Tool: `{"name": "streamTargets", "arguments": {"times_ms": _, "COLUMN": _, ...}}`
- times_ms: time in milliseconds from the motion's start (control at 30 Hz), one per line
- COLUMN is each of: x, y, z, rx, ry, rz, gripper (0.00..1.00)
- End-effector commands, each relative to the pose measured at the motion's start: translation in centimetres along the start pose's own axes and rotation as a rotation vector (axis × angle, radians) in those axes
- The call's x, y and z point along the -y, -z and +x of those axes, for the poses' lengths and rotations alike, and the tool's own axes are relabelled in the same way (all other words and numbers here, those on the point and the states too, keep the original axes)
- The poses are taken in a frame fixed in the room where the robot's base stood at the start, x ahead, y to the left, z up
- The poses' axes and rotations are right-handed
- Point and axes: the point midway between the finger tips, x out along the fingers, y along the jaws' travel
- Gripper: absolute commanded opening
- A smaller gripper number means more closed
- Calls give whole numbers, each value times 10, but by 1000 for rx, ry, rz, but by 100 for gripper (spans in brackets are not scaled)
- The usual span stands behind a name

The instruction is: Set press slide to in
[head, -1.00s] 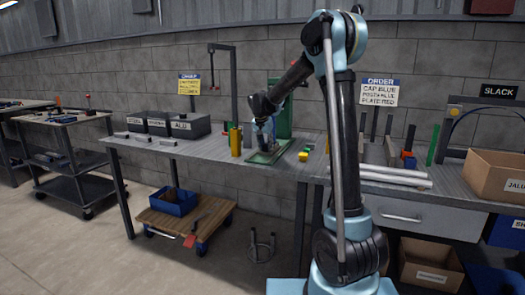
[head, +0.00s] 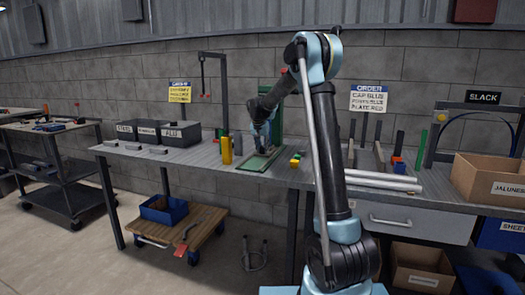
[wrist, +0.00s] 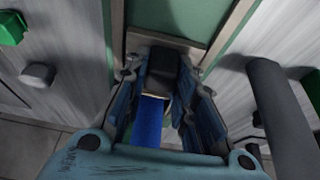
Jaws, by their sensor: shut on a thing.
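The green press (head: 269,123) stands at the back of the bench, with a flat green base (head: 248,165) in front of its column. My gripper (head: 262,148) reaches down over that base, close in front of the column. In the wrist view my gripper (wrist: 162,95) is shut on a dark block-like handle (wrist: 162,68), which I take to be the press slide's grip. A blue strip (wrist: 148,122) shows between the fingers below it. The green track (wrist: 175,15) with metal edges runs away beyond the handle. How far in the slide sits is hard to tell.
A yellow cylinder (head: 226,151) and a grey one stand just left of the press base. Small yellow and green pieces (head: 295,160) lie to its right. Grey bins (head: 182,134) stand farther left. Pale bars (head: 375,182) and a cardboard box (head: 487,180) are at the right.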

Motion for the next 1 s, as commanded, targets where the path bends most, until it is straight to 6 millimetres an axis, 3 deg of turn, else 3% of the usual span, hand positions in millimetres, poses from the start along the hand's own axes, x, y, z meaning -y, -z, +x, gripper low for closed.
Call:
{"name": "streamTargets", "arguments": {"times_ms": 133, "x": 2, "y": 4, "z": 0, "rx": -9, "ry": 4, "rz": 0, "gripper": 0}}
{"name": "streamTargets", "arguments": {"times_ms": 167, "x": 2, "y": 4, "z": 0, "rx": -9, "ry": 4, "rz": 0, "gripper": 27}}
{"name": "streamTargets", "arguments": {"times_ms": 233, "x": 2, "y": 4, "z": 0, "rx": -8, "ry": 4, "rz": 0, "gripper": 43}}
{"name": "streamTargets", "arguments": {"times_ms": 267, "x": 2, "y": 4, "z": 0, "rx": -8, "ry": 4, "rz": 0, "gripper": 45}}
{"name": "streamTargets", "arguments": {"times_ms": 667, "x": 0, "y": 2, "z": -5, "rx": -5, "ry": 2, "rz": 0, "gripper": 45}}
{"name": "streamTargets", "arguments": {"times_ms": 1000, "x": 0, "y": 2, "z": -59, "rx": -4, "ry": 2, "rz": 0, "gripper": 45}}
